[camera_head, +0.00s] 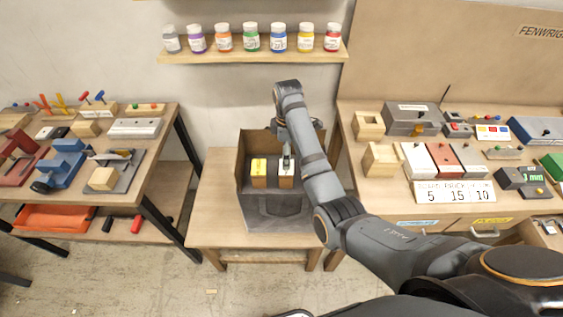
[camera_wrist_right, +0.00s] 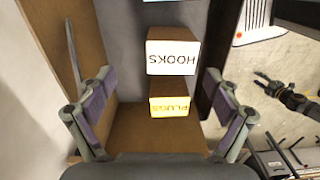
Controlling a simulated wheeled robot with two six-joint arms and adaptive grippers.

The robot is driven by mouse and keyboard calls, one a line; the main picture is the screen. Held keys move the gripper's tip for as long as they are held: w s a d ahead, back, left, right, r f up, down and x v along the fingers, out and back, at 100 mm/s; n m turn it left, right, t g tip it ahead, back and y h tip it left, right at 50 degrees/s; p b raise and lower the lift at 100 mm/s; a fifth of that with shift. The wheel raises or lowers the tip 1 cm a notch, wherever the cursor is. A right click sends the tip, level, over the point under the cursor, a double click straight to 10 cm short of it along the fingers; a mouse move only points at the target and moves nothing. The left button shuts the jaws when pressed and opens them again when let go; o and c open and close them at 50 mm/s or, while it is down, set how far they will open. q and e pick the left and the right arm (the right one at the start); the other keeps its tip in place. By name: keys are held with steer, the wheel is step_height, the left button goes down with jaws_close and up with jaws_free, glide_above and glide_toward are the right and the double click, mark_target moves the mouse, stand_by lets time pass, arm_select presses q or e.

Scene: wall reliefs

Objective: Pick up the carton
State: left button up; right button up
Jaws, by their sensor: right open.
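One carton (camera_head: 259,174) has a yellow label, reading PLUGS in the right wrist view (camera_wrist_right: 170,104). The other carton (camera_head: 285,180) has a white label, reading HOOKS in the wrist view (camera_wrist_right: 172,52). My right gripper (camera_head: 287,163) points down over the HOOKS carton and partly hides it. In the wrist view its fingers (camera_wrist_right: 158,92) are spread apart, with nothing gripped. A small dark jointed shape (camera_wrist_right: 287,97) over the floor may be my left gripper.
The box walls rise close around the cartons. A wall shelf (camera_head: 255,54) with several jars is behind. Benches with fixtures stand at left (camera_head: 165,110) and right (camera_head: 350,112). The floor (camera_head: 110,280) in front is mostly clear.

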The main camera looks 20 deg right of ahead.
mark_target(286, 173)
steer(key=shift+s+f+p, duration=0.4)
steer(key=shift+s+f, duration=0.65)
steer(key=shift+w+f, duration=0.2)
steer(key=shift+f, duration=0.4)
steer(key=shift+w+f, duration=0.15)
steer(key=shift+f, duration=0.4)
steer(key=shift+a+f+p, duration=0.15)
steer(key=shift+f+p, duration=0.4)
steer(key=shift+f, duration=0.25)
steer(key=f, duration=0.3)
steer(key=shift+s+a, duration=0.1)
steer(key=shift+s, duration=0.1)
steer(key=shift+w+f, duration=0.1)
steer(key=shift+f, duration=0.35)
steer(key=c, duration=1)
arm_select(q)
steer(key=shift+g, duration=0.3)
steer(key=shift+s+r, duration=0.35)
steer(key=shift+s, duration=0.45)
steer(key=shift+s+r, duration=0.3)
steer(key=shift+s, duration=0.5)
steer(key=shift+s+r, duration=0.35)
steer(key=shift+s, duration=0.45)
arm_select(e)
steer(key=c, duration=0.4)
steer(key=shift+r, duration=0.1)
